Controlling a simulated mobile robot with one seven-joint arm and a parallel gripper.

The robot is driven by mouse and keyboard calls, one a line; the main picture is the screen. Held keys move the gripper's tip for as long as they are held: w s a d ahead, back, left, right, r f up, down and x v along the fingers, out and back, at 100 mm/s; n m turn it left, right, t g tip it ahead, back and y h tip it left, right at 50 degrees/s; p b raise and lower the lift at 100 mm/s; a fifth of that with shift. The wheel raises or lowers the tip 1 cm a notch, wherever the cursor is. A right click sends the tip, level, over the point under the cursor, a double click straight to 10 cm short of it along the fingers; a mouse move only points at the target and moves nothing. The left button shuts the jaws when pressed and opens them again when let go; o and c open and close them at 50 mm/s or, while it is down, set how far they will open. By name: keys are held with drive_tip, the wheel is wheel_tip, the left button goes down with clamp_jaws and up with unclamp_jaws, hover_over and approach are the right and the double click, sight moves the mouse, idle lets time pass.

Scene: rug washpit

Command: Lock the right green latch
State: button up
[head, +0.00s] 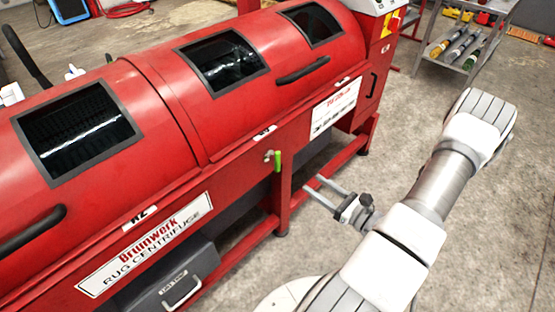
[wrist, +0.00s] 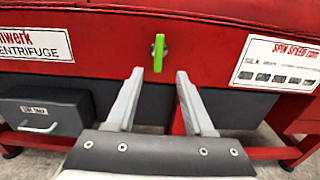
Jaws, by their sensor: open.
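A green latch (head: 277,160) is on the front of the red rug centrifuge (head: 160,75), near the middle of its lower edge. Its handle hangs about straight down from a small metal pivot. It also shows in the wrist view (wrist: 159,52), just above and between my fingertips. My gripper (head: 314,184) is open and empty, to the right of the latch and a little apart from it in the head view. Both fingers also show in the wrist view (wrist: 159,73), pointing at the machine front. No other green latch is in view.
The centrifuge has windowed lids with black handles (head: 303,69). A grey lint drawer (wrist: 45,110) is at lower left, and a red leg (head: 283,200) stands below the latch. A metal cart (head: 464,42) is at the back right.

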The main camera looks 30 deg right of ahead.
sight(279, 160)
drive_tip(key=b+x, duration=0.3)
drive_tip(key=x, duration=1.2)
drive_tip(key=shift+w+a, duration=0.1)
drive_tip(key=shift+w, duration=0.05)
clamp_jaws()
